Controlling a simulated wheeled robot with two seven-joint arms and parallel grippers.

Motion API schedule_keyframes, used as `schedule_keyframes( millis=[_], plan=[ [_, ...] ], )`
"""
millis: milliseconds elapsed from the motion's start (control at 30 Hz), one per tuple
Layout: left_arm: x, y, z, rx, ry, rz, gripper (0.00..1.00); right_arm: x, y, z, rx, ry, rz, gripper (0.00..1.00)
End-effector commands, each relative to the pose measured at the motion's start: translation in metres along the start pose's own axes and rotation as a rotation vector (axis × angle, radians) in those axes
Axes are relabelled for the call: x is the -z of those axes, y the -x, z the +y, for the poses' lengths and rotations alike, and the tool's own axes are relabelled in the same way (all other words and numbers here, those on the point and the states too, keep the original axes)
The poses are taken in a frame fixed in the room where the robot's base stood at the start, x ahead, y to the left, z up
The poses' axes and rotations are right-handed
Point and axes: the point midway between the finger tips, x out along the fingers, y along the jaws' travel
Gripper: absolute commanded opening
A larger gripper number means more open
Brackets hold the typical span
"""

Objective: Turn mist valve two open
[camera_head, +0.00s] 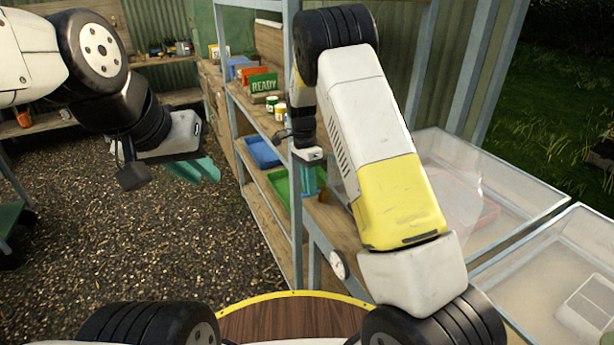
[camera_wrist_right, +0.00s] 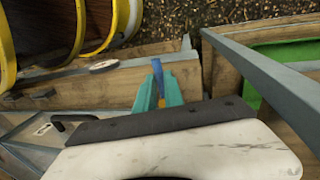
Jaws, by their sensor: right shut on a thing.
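In the right wrist view, my right gripper (camera_wrist_right: 160,92) has its teal fingers shut on a blue valve lever (camera_wrist_right: 167,72) beside a wooden rail. No label on the valve can be read, so I cannot tell its number. In the head view, my right gripper (camera_head: 312,182) reaches down at the shelf's front post, and its fingertips and the lever are largely hidden. My left gripper (camera_head: 200,168) hangs over the gravel, away from the shelf, with nothing seen in it. Its finger gap is unclear.
A white round gauge (camera_head: 338,264) sits on the rail near the right gripper. Clear bins (camera_head: 560,262) stand at right. Gravel (camera_head: 130,245) at left is open.

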Motion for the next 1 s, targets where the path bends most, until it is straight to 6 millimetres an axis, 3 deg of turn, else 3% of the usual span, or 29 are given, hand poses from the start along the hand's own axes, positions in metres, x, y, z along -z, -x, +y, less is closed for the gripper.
schedule_keyframes(
  millis=[633,667,767,1000],
  plan=[
    [0.0000,0.0000,0.0000,0.000,0.000,0.000,0.21,0.0004,0.0021,-0.0037,0.006,-0.053,-0.010,0.00],
    [0.0000,0.0000,0.0000,0.000,0.000,0.000,0.21,0.0004,0.0021,-0.0038,0.006,-0.052,-0.010,0.14],
    [0.0000,0.0000,0.0000,0.000,0.000,0.000,0.21,0.0005,0.0019,-0.0036,0.005,-0.052,-0.010,0.34],
    [0.0000,0.0000,0.0000,0.000,0.000,0.000,0.21,0.0005,0.0010,-0.0028,0.002,-0.051,-0.010,0.34]
  ],
)
